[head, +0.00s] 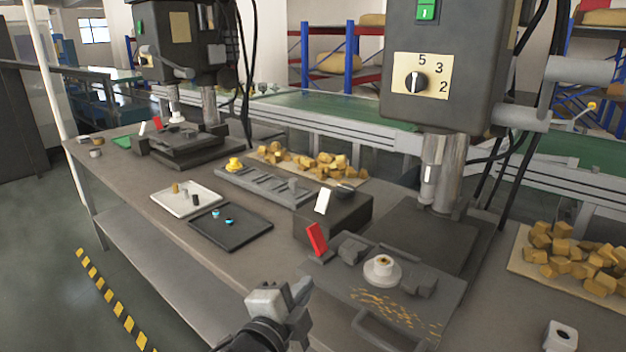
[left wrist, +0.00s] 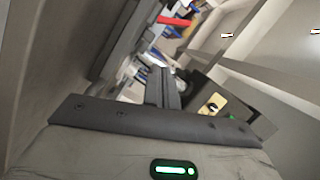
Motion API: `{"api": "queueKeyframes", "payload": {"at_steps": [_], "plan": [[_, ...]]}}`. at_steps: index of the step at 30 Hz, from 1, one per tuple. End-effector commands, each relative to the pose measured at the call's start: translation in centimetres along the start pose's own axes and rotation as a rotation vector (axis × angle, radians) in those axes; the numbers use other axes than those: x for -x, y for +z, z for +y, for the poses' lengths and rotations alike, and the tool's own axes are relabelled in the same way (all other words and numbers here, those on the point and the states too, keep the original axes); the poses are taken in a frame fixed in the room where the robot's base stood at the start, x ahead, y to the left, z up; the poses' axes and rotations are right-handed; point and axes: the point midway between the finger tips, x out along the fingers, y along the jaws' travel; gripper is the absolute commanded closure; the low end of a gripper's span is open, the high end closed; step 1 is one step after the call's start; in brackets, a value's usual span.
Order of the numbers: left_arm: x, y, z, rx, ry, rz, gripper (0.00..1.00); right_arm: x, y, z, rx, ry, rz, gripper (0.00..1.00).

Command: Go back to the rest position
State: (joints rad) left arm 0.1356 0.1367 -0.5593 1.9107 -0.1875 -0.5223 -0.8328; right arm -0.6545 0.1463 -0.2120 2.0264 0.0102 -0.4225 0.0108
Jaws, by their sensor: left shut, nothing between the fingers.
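My left gripper (head: 296,296) shows at the bottom middle of the head view, in front of the bench's front edge. It is shut and empty. In the left wrist view its closed dark fingers (left wrist: 160,88) point toward a tilted, partly blurred part of the workshop. It touches nothing that I can make out. My right gripper is in neither view.
The bench (head: 130,178) carries a white tray (head: 170,205), a black tray (head: 255,232), a grey slotted rack (head: 245,182) and two machines. The nearer machine (head: 440,75) stands right of my gripper, with a handled plate (head: 335,283) before it. Floor at left is clear.

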Motion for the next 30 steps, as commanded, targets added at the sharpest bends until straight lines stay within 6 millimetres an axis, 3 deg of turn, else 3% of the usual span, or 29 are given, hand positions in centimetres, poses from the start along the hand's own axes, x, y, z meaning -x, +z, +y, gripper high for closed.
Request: {"api": "queueKeyframes", "payload": {"at_steps": [1, 6, 12, 15, 18, 30], "plan": [[1.5, 1.7, 2.9, 0.126, 0.048, -0.039, 1.00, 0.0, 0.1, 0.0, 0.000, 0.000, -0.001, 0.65], [8.4, 6.9, 11.6, 0.626, 0.156, -0.218, 1.00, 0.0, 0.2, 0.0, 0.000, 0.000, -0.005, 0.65], [17.1, 10.7, 18.7, 1.070, 0.190, -0.444, 1.00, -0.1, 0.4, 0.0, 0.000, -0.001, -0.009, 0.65], [20.0, 11.6, 20.4, 1.193, 0.185, -0.518, 1.00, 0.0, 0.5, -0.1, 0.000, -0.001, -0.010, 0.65], [21.4, 12.0, 21.2, 1.252, 0.179, -0.556, 1.00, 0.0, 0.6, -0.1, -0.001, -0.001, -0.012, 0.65], [21.7, 12.1, 21.3, 1.267, 0.178, -0.564, 1.00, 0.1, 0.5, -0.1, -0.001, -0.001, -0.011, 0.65]]}}
